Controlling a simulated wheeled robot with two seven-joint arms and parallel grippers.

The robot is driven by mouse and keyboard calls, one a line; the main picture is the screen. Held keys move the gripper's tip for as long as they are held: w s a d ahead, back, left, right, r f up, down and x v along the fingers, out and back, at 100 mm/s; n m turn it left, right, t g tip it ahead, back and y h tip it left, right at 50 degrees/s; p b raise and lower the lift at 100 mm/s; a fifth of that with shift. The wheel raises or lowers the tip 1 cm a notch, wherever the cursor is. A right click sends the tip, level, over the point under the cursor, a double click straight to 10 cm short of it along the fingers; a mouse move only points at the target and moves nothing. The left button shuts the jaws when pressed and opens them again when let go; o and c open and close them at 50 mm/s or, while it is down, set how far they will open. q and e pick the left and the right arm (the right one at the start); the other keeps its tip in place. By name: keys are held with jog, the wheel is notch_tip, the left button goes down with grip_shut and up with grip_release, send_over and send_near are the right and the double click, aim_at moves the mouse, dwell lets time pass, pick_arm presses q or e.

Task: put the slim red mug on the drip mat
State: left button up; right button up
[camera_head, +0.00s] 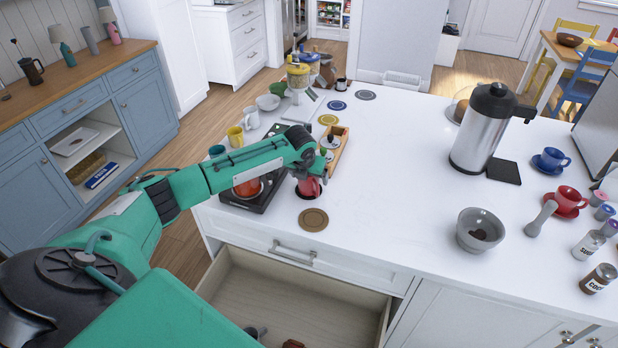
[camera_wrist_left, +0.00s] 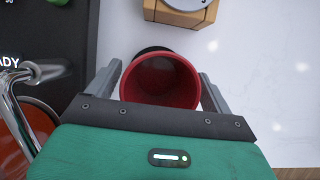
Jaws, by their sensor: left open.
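The slim red mug (camera_head: 309,188) stands on the white counter below my left gripper (camera_head: 308,172). In the left wrist view I look down into the empty red mug (camera_wrist_left: 160,82). The gripper's grey fingers (camera_wrist_left: 160,95) are open, one on each side of it; I cannot tell whether they touch it. Something dark shows at the mug's far side, partly hidden. A flat black square mat (camera_head: 504,172) lies beside the steel jug at the right; it looks like the drip mat and is bare. My right gripper is out of view.
A black appliance (camera_head: 234,205) with a red kettle (camera_head: 248,187) is close left of the mug. A wooden caddy (camera_head: 340,148) sits behind it, a brown round coaster (camera_head: 313,219) in front. The steel jug (camera_head: 487,130) stands by the mat. A drawer (camera_head: 290,295) is open below.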

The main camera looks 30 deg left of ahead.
pick_arm(q)
jog(key=b+v, duration=0.2)
jog(key=v, duration=0.9)
jog(key=shift+s, duration=0.2)
